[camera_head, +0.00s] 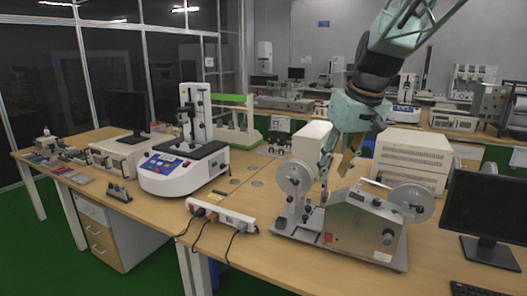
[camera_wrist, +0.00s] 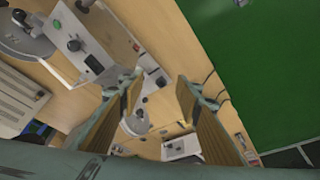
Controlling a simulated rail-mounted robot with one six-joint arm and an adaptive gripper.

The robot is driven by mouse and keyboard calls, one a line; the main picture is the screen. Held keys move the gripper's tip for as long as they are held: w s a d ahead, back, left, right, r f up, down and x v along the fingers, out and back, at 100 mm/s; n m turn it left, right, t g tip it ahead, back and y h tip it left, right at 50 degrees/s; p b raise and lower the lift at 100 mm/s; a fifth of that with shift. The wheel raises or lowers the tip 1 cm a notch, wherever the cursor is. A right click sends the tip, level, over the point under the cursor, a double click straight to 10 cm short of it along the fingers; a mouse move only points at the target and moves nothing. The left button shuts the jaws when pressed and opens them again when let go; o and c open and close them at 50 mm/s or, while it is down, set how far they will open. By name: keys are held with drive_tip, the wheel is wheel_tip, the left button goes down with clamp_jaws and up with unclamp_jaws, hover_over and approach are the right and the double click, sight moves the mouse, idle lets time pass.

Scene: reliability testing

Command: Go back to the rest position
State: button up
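My gripper (camera_head: 335,170) hangs in the air above the grey reel machine (camera_head: 352,228), pointing down. In the wrist view its two fingers, with tan pads, stand well apart, and nothing is held in the gap between them (camera_wrist: 158,92). The reel machine has a white reel on each side and stands on the front part of the wooden table (camera_head: 268,200). Part of this machine also shows in the wrist view (camera_wrist: 88,52), at the upper left.
A white and blue test machine (camera_head: 183,168) stands left of centre. A white power strip (camera_head: 221,215) lies at the table's front edge. Cream boxes (camera_head: 411,157) stand behind the reel machine, and a black monitor (camera_head: 484,212) is at right. Green floor (camera_head: 130,268) lies in front.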

drive_tip(key=s+r+m, duration=0.1)
drive_tip(key=s+r, duration=0.1)
drive_tip(key=s, duration=0.9)
drive_tip(key=s+r+m, duration=0.1)
drive_tip(key=s+r, duration=0.1)
drive_tip(key=s, duration=0.9)
drive_tip(key=s+f, duration=0.2)
drive_tip(key=s, duration=0.9)
drive_tip(key=s+f+m+h, duration=0.1)
drive_tip(key=s+f, duration=0.1)
drive_tip(key=s, duration=1)
drive_tip(key=shift+d+f+m, duration=0.2)
drive_tip(key=shift+d+m, duration=0.1)
drive_tip(key=shift+d, duration=0.1)
drive_tip(key=shift+c, duration=0.2)
